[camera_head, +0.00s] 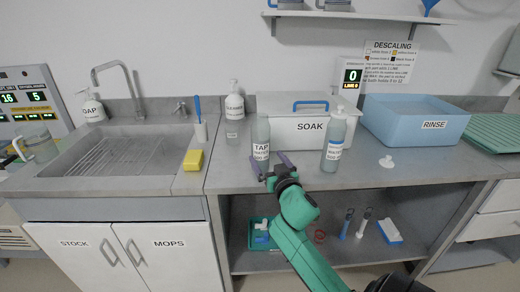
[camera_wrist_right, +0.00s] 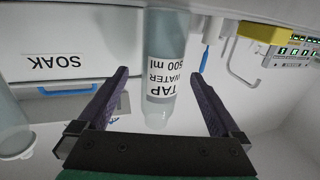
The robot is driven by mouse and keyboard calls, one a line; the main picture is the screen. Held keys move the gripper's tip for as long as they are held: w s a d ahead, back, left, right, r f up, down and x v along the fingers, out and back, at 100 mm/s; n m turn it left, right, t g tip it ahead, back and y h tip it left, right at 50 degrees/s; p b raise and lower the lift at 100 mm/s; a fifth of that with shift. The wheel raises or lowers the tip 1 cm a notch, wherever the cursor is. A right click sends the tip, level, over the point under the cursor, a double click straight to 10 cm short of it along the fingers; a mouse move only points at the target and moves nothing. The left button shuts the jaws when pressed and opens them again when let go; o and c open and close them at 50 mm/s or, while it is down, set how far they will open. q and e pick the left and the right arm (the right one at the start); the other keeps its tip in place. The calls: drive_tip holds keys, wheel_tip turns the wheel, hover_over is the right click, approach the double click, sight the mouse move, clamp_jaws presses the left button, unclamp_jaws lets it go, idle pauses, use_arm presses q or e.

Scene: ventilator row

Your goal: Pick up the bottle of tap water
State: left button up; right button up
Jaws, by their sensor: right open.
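The bottle of tap water (camera_head: 261,138) stands upright on the counter in front of the SOAK box, with a white label reading TAP WATER. In the right wrist view the bottle (camera_wrist_right: 161,70) appears upside down, between and beyond the two fingers. My right gripper (camera_head: 268,166) is open, its fingers just in front of the bottle at counter height. In the right wrist view the gripper (camera_wrist_right: 163,100) is empty, and I cannot tell whether the bottle's near side is between the fingertips. My left gripper is not in view.
A second labelled bottle (camera_head: 334,142) stands to the right, near the counter edge. The SOAK box (camera_head: 300,130) is behind, the blue RINSE tub (camera_head: 415,122) further right. A yellow sponge (camera_head: 193,160) and sink (camera_head: 110,158) are left.

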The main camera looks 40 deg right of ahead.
sight(260, 149)
drive_tip(key=x, duration=0.6)
drive_tip(key=shift+w+f+p, duration=0.1)
drive_tip(key=shift+w+p, duration=0.2)
drive_tip(key=shift+p, duration=0.05)
drive_tip(key=shift+s, duration=0.15)
drive_tip(key=c, duration=0.4)
clamp_jaws()
